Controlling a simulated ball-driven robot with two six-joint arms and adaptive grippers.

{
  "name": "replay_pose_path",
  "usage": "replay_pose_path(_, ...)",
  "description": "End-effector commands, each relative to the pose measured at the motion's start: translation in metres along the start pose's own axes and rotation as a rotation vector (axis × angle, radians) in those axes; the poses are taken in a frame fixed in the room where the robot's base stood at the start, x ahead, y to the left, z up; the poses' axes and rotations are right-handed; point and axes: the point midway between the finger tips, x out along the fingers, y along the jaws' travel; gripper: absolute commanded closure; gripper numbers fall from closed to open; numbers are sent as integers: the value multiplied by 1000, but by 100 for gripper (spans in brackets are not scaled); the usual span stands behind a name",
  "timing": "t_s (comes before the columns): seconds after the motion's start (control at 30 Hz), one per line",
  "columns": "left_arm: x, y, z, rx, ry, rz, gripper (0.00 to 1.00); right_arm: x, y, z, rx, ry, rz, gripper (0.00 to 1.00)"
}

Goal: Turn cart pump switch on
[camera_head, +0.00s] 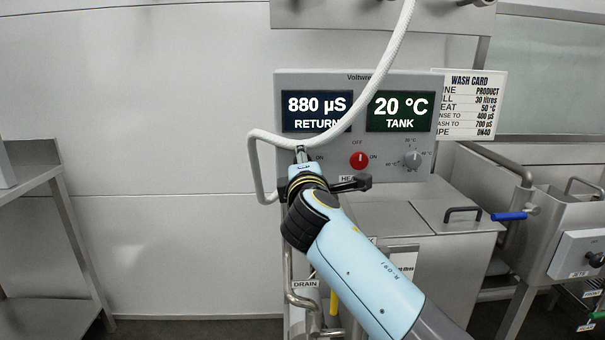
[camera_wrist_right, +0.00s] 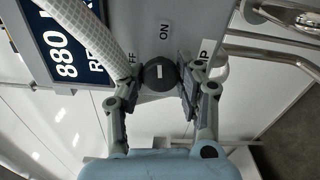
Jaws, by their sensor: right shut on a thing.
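The pump switch is a round black knob (camera_wrist_right: 160,76) with a short white mark, seen in the right wrist view. An ON label (camera_wrist_right: 163,35) is above it in that view, and a partly covered OFF label is at its upper left. My right gripper (camera_wrist_right: 161,85) is shut on the knob, one finger on each side. In the head view my right gripper (camera_head: 301,158) is at the lower left of the grey control panel (camera_head: 455,90) and hides the knob. My left gripper is not in view.
A white hose (camera_head: 384,60) hangs across the panel and loops by my right gripper. A red switch (camera_head: 359,160) and a grey dial (camera_head: 411,159) are to the right. A steel tank with lids (camera_head: 390,218) stands below. A steel table (camera_head: 35,180) is at the left.

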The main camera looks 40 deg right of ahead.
Motion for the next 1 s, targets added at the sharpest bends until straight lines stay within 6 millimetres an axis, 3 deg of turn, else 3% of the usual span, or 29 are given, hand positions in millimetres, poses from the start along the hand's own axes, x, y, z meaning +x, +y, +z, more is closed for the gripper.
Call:
replay_pose_path(0.3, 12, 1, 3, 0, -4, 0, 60, 0, -3, 0, 132, -1, -4, 98)
replay_pose_path(0.87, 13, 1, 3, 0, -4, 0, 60, 0, -3, 0, 164, -1, -6, 98)
replay_pose_path(0.9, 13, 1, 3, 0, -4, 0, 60, 0, -3, 0, 164, -1, -6, 64)
replay_pose_path(1.0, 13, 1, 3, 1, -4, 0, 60, 0, -3, 0, 163, -1, -6, 51)
